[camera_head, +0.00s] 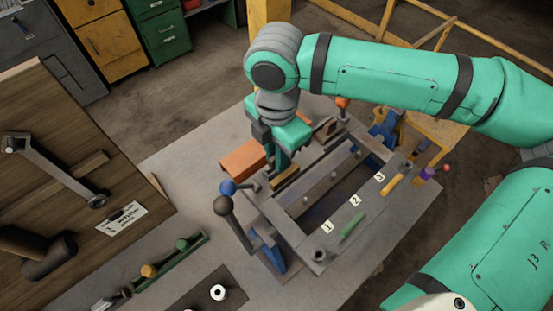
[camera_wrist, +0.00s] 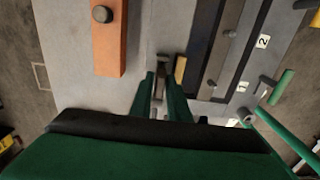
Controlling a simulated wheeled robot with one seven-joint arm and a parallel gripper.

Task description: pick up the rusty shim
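My gripper (camera_head: 277,165) points down beside the left rail of a grey metal frame on the bench. In the wrist view my gripper (camera_wrist: 160,75) shows two green fingers with a narrow gap between them. A small grey-brown piece (camera_wrist: 162,66) shows at the gap between the fingertips; I cannot tell whether it is the rusty shim or whether the fingers touch it. A brass-coloured block (camera_head: 286,179) lies right beside the fingers; it also shows in the wrist view (camera_wrist: 180,70). No other piece is clearly the rusty shim, and the fingers hide part of this spot.
An orange block (camera_head: 243,157) lies left of my gripper. Bare bench (camera_head: 190,165) lies to the left.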

